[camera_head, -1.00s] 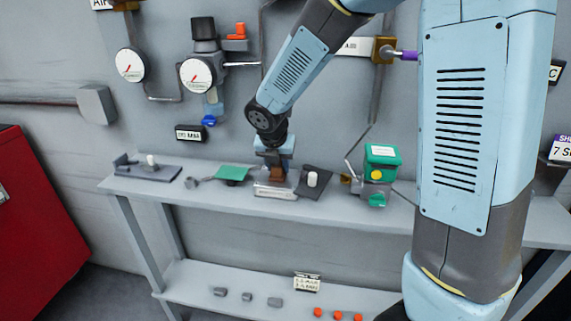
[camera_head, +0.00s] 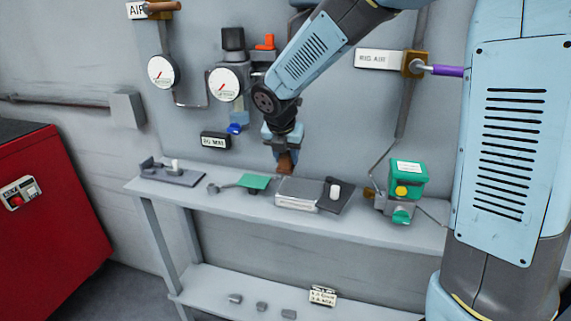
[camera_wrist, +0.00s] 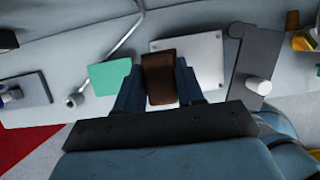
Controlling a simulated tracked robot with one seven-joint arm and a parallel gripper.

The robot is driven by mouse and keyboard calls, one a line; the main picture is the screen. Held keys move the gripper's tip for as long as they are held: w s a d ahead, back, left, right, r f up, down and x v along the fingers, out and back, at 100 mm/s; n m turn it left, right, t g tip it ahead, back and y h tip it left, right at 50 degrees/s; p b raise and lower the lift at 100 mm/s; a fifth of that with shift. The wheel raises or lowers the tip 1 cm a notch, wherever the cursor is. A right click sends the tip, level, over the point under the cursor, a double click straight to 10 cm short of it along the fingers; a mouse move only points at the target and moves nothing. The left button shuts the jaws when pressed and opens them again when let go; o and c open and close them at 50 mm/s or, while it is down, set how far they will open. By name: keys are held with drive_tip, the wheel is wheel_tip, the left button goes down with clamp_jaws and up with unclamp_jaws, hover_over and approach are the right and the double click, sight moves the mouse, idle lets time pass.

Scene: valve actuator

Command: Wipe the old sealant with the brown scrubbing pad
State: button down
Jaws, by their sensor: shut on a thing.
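My gripper (camera_head: 284,148) is shut on the brown scrubbing pad (camera_head: 287,163), which hangs below the fingers. In the wrist view the pad (camera_wrist: 158,80) sits upright between the dark fingers. A pale grey metal plate (camera_head: 297,194) lies on the shelf below. The pad is above the plate's left rear part in the head view, apparently clear of it. In the wrist view the pad covers the left part of the plate (camera_wrist: 206,58). I cannot make out the old sealant in either view.
A green sheet (camera_head: 253,182) lies left of the plate, near a small grey fitting. A dark plate with a white cylinder (camera_head: 335,190) is close on the right. A green and yellow valve actuator (camera_head: 405,185) stands farther right. Gauges and pipes are on the wall behind.

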drive_tip(key=shift+r, duration=1.2)
drive_tip(key=shift+s, duration=0.1)
